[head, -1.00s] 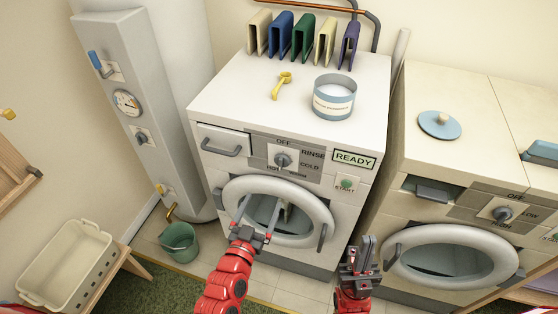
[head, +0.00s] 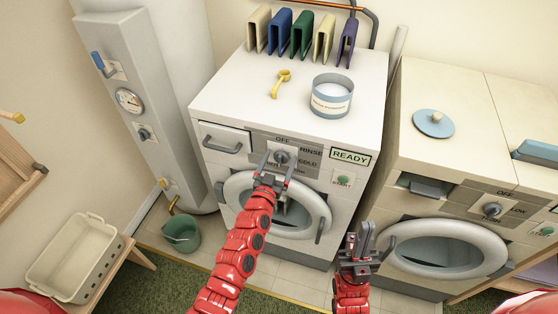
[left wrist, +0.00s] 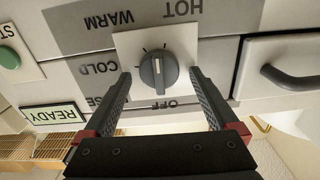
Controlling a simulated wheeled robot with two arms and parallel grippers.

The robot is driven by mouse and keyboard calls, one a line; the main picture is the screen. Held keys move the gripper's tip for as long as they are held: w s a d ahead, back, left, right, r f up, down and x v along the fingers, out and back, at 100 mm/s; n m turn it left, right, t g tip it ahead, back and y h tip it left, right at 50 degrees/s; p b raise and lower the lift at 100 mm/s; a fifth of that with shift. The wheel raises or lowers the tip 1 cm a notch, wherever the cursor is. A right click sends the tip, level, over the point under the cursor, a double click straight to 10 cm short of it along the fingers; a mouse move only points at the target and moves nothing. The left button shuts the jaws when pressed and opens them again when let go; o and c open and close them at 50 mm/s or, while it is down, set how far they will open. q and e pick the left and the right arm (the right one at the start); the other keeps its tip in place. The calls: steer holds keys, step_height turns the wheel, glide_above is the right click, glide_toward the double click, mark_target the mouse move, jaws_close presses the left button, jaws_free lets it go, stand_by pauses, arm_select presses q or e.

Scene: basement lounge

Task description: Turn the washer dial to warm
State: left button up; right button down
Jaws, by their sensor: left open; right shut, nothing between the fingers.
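The washer (head: 215,165) on the left has a dark grey dial (head: 281,156) on its front panel. In the left wrist view, upside down, the dial (left wrist: 158,70) sits on a white plate, with OFF below, COLD at left, WARM upper left and HOT upper right. Its ridge lies roughly vertical in that view, with a pale mark on it; I cannot tell which label it points to. My left gripper (head: 278,164) is open, its fingers on either side of the dial with gaps showing. My right gripper (head: 360,240) is shut and empty, low in front of the machines.
A READY sign (head: 350,157) and a green START button (head: 343,180) are right of the dial. The washer's round door (head: 318,213) is below. A second machine (head: 440,165) with its own dial stands at right. A green bucket (head: 181,235) stands on the floor at left.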

arm_select(q)
steer(key=c, duration=1.3)
steer(key=shift+a+f+n+b, duration=0.1)
steer(key=shift+f+n+b, duration=0.15)
steer(key=shift+n+b, duration=0.8)
steer(key=shift+c, duration=0.2)
steer(key=shift+n+b, duration=1.15)
steer(key=shift+n, duration=0.1)
steer(key=shift+n+b, duration=0.5)
steer(key=shift+n, duration=0.3)
steer(key=shift+r, duration=0.1)
steer(key=o, duration=1.3)
steer(key=shift+o, duration=0.2)
